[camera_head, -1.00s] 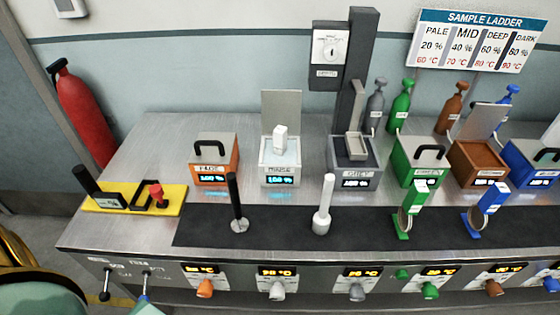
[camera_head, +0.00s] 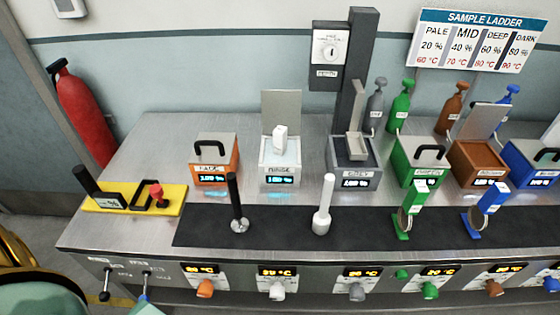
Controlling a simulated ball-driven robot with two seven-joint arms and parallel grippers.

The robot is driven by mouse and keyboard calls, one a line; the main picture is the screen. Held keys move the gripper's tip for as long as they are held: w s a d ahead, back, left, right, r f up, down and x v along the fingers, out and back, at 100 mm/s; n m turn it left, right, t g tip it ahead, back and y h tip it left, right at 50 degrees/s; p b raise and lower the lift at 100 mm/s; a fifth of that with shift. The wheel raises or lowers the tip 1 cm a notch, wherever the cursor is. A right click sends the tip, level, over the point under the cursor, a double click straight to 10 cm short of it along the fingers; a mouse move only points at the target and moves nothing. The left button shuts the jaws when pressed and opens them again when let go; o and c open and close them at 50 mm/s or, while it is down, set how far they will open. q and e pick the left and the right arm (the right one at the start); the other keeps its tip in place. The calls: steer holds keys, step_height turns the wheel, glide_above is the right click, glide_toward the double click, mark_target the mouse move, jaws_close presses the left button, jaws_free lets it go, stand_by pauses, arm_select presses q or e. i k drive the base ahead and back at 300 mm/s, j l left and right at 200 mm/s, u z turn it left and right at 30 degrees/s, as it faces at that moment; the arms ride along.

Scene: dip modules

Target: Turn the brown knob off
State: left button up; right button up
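The brown knob (camera_head: 494,289) is on the front panel of the bench, towards the right. A small yellow-lit display (camera_head: 507,269) sits just above it; its reading is too small to read surely. The brown module (camera_head: 478,164) stands on the bench above that knob, with its lid raised. Neither gripper shows in the view, so nothing of mine is seen touching the knob.
Orange (camera_head: 205,289), white (camera_head: 278,291), grey (camera_head: 357,292) and green (camera_head: 430,290) knobs line the same panel. A blue holder (camera_head: 484,211) and a green holder (camera_head: 408,212) stand on the dark mat (camera_head: 275,226). A red extinguisher (camera_head: 84,112) stands at left.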

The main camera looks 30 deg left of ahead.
mark_target(494, 289)
steer(key=u, duration=0.35)
steer(key=l+u, duration=0.25)
steer(key=u, duration=0.15)
steer(key=l+u, duration=0.5)
steer(key=u, duration=0.25)
